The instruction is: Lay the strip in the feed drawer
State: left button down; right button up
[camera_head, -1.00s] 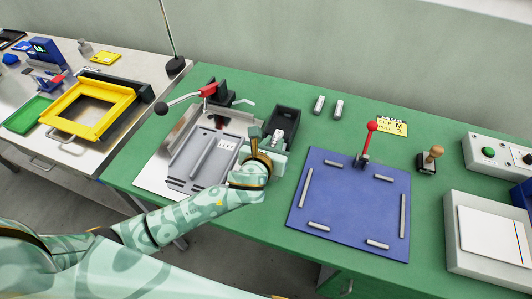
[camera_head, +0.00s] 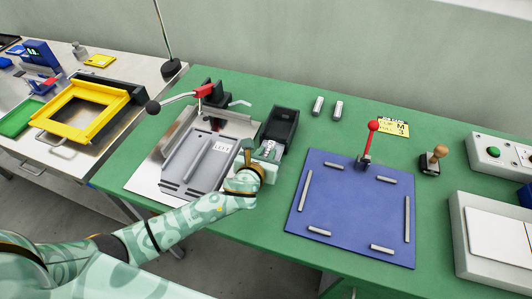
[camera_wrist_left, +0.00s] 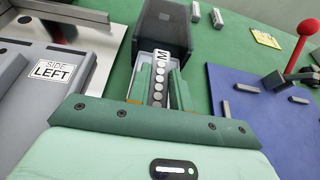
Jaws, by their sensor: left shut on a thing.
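My left gripper (camera_head: 262,156) is shut on a narrow strip (camera_wrist_left: 158,84) with a row of round spots and a white M tag at its far end. The strip lies between the two fingers in the left wrist view. Its far end reaches the front of a dark open-topped box (camera_head: 282,124); I cannot tell whether it is still inside. My right gripper is not in view.
A red-handled lever clamp (camera_head: 208,90) stands behind the grey tray. A blue mat (camera_head: 350,205) with grey bars and a red-knobbed lever (camera_head: 370,140) lies to the right. Two small grey blocks (camera_head: 328,107) sit behind. Green table (camera_head: 255,220) is bare in front.

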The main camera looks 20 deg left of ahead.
aim_at(268, 152)
pick_arm(q)
jog(key=shift+s+f, duration=0.2)
jog(key=shift+f, duration=0.3)
jog(key=c, duration=1.4)
grip_release()
jog(key=shift+o, duration=0.7)
jog(key=shift+s+f, duration=0.15)
jog(key=shift+f, duration=0.05)
jog(key=s+r, duration=0.1)
jog(key=s+r+p, duration=0.1)
jog(key=shift+s+r+p, duration=0.2)
jog(key=shift+r+p, duration=0.1)
jog(key=shift+r, duration=0.05)
jog(key=p+v, duration=0.1)
jog(key=v, duration=0.8)
jog(key=shift+p, duration=0.4)
jog(key=shift+w+r, duration=0.1)
jog(key=shift+w, duration=0.05)
